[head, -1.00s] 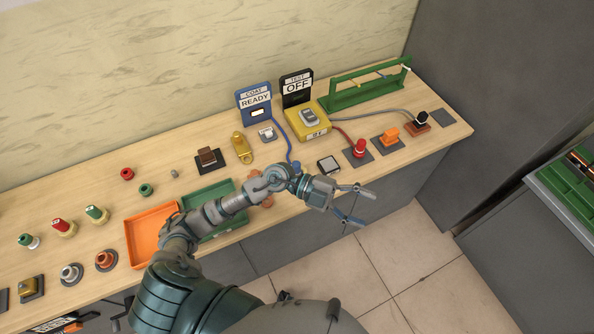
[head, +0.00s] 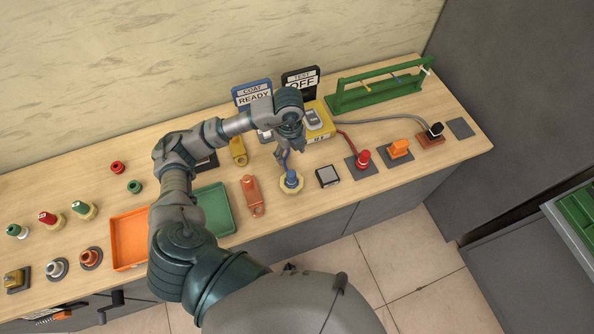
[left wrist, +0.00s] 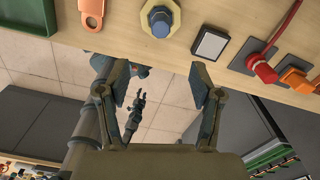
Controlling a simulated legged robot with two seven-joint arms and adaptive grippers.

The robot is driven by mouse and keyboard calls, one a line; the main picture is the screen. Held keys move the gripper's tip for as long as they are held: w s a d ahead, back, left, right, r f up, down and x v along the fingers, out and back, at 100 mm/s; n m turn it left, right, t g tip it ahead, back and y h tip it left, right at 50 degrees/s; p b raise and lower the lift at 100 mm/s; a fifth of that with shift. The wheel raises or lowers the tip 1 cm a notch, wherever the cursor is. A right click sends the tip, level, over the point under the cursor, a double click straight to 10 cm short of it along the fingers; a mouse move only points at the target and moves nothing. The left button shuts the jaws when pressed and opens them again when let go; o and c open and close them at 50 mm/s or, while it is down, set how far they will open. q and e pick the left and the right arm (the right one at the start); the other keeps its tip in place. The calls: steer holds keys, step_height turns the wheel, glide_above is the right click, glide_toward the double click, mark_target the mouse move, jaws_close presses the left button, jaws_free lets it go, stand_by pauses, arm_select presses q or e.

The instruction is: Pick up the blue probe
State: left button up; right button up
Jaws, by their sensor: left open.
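The blue probe (head: 291,179) stands on a pale yellow hexagonal base on the bench, with a blue cable at it. It also shows at the top of the left wrist view (left wrist: 160,22). My left gripper (head: 285,155) hangs just behind and above the probe in the head view, partly hidden by its own wrist. In the left wrist view the left gripper's two fingers (left wrist: 160,75) are spread and empty, with the probe beyond the tips. What looks like my right gripper (left wrist: 137,108) shows small and dark, low beside the bench; its jaws are unclear.
A grey square block (head: 327,176) sits right of the probe, and an orange link-shaped part (head: 252,196) left of it. The red plug (head: 362,158) and orange plug (head: 399,148) stand further right. The yellow box (head: 319,128) and blue READY sign (head: 252,93) stand behind.

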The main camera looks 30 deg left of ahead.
arm_select(q)
glide_above(291, 173)
steer(key=s, duration=0.1)
steer(key=f, duration=0.6)
steer(key=shift+s+d+f, duration=0.1)
steer(key=shift+s, duration=0.1)
steer(key=f, duration=0.3)
steer(key=shift+w+p, duration=0.35)
steer(key=shift+w, duration=0.05)
steer(key=shift+f, duration=1)
steer(key=f, duration=0.2)
steer(key=f+p, duration=0.1)
steer(key=shift+w+f, duration=0.25)
steer(key=shift+f, duration=0.35)
jaws_close()
arm_select(e)
steer(key=s, duration=0.1)
steer(key=s+r, duration=0.1)
steer(key=s, duration=0.1)
steer(key=shift+s+r, duration=0.2)
steer(key=shift+r, duration=0.15)
